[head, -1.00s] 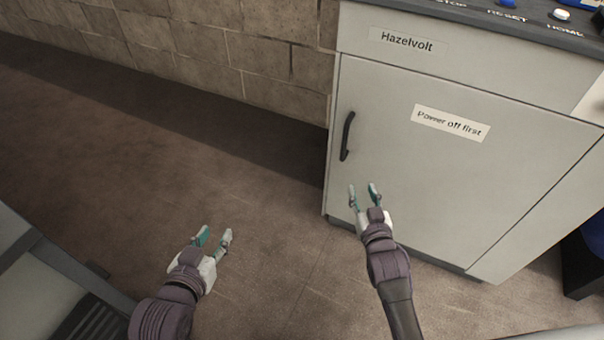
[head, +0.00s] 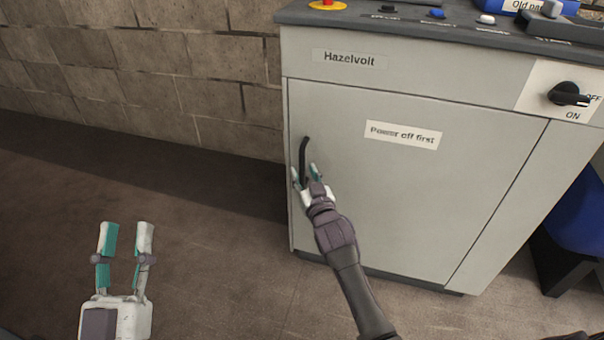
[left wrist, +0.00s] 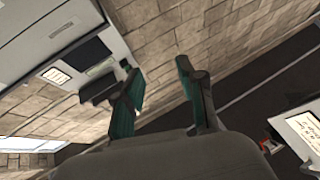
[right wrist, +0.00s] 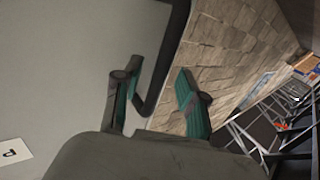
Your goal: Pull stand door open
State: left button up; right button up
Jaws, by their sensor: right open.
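The stand door (head: 400,190) is a grey panel labelled "Power off first", and it looks shut. Its black vertical bar handle (head: 303,155) is near the door's left edge. My right gripper (head: 306,172) is at the lower part of the handle with its fingers open. In the right wrist view the handle (right wrist: 165,65) runs down between the two spread fingers; I see no grip on it. My left gripper (head: 125,228) is open and empty, over the floor left of the stand, and its spread fingers also show in the left wrist view (left wrist: 160,85).
A rotary switch (head: 569,94) marked OFF and ON is on the stand's upper right. Buttons, including a red one (head: 327,4), line its top. A brick wall (head: 150,90) stands behind, a blue object (head: 575,220) at right. The floor left of the stand is clear.

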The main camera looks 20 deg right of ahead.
pick_arm(q)
jog(key=shift+s+a+r+t+h, duration=0.1)
jog(key=shift+s+r+t+h, duration=0.05)
jog(key=shift+s+r+t, duration=0.5)
jog(key=shift+s+r+t+h, duration=0.15)
jog(key=shift+s+r+t, duration=0.25)
jog(key=shift+r, duration=0.3)
pick_arm(e)
jog(key=shift+w, duration=1.15)
pick_arm(q)
jog(key=shift+w, duration=0.1)
pick_arm(e)
grip_shut()
